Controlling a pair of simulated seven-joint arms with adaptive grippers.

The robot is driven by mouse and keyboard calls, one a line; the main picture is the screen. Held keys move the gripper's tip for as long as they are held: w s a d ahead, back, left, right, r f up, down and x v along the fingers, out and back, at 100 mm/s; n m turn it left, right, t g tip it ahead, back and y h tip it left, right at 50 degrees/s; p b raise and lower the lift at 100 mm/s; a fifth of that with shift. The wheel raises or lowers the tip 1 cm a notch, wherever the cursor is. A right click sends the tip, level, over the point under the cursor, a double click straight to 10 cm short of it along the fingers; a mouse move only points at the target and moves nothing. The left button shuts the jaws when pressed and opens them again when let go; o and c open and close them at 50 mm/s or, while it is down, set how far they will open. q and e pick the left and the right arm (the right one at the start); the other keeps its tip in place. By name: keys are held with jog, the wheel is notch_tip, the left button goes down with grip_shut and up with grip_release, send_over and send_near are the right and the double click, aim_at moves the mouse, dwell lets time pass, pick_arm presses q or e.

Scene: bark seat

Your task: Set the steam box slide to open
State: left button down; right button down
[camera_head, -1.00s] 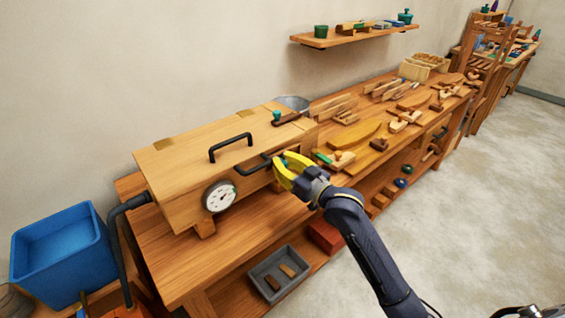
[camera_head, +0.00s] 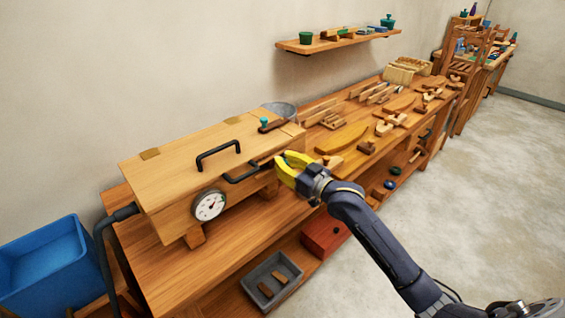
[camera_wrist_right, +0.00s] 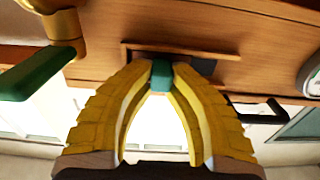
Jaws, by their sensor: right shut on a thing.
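The steam box (camera_head: 190,165) is a long pale wooden box on the bench, with a round gauge (camera_head: 209,205) on its front. A teal knob sits at a slot in the front near its right end. My right gripper (camera_head: 283,161), with yellow fingers, is shut on it. In the right wrist view the teal knob (camera_wrist_right: 161,73) is pinched between the fingertips, in front of a dark recess with a wooden rail (camera_wrist_right: 182,50). The fingers hide much of the slot, so the slide's exact position is hard to tell. My left gripper is out of view.
A black front handle (camera_head: 240,173) is just left of my right gripper. Another handle (camera_head: 218,152) and a teal-knobbed wooden piece (camera_head: 272,125) are on the lid. Wooden parts and tools crowd the bench to the right. A blue tub (camera_head: 45,262) stands left. The floor is clear.

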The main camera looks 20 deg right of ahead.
jog(key=c, duration=1.3)
grip_release()
jog(key=shift+w+d, duration=0.1)
jog(key=shift+d, duration=0.05)
jog(key=shift+v, duration=6)
